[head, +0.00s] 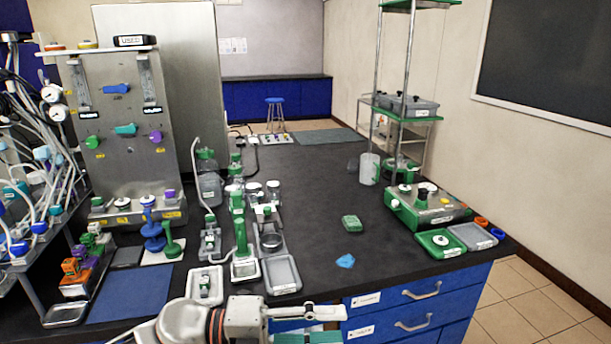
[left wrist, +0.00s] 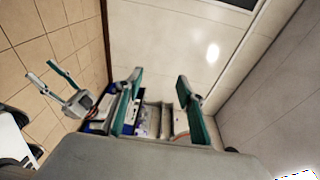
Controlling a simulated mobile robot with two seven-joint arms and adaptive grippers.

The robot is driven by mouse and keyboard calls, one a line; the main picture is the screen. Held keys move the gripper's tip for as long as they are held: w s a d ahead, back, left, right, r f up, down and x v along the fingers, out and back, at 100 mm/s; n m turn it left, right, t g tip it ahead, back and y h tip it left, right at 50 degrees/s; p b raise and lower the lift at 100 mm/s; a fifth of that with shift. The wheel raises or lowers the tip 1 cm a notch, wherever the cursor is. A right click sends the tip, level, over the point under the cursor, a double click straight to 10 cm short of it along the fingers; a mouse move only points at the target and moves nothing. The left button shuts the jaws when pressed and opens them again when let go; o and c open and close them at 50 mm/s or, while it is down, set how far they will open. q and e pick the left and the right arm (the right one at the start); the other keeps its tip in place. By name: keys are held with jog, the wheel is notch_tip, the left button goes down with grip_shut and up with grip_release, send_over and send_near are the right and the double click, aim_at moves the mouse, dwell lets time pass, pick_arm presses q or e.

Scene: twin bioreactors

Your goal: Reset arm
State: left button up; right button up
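My left gripper (head: 325,325) is at the bottom of the head view, in front of the bench's near edge. In the left wrist view its two teal-padded fingers (left wrist: 160,74) stand wide apart with nothing between them. A second gripper, which looks like my right one (left wrist: 41,69), shows at the left of that view against the tiled floor. Its two fingers are apart and empty. The right gripper is not in the head view.
The dark bench (head: 315,200) carries a grey control panel (head: 125,130), a green-and-grey device (head: 428,205), a green block (head: 351,223) and a small blue piece (head: 345,261). Blue drawers (head: 420,305) face me below. The bench's middle is mostly clear.

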pick_arm(q)
jog(key=w+a+f+n+t+y, duration=0.2)
jog(key=a+f+n+t+y, duration=0.35)
jog(key=n, duration=0.55)
jog(key=w+a+f+n+t+y, duration=0.2)
jog(key=a+f+n+t, duration=0.35)
jog(key=n+t, duration=0.45)
jog(key=s+a+f+n+g+y, duration=0.3)
jog(key=s+a+f+n, duration=0.2)
jog(key=f, duration=0.6)
jog(key=s+a+f+n+g+y, duration=0.3)
jog(key=s+a+f, duration=0.5)
jog(key=f, duration=0.3)
jog(key=shift+s+n+y, duration=0.65)
jog(key=shift+s+n, duration=0.15)
jog(key=shift+n, duration=0.2)
jog(key=shift+f, duration=0.1)
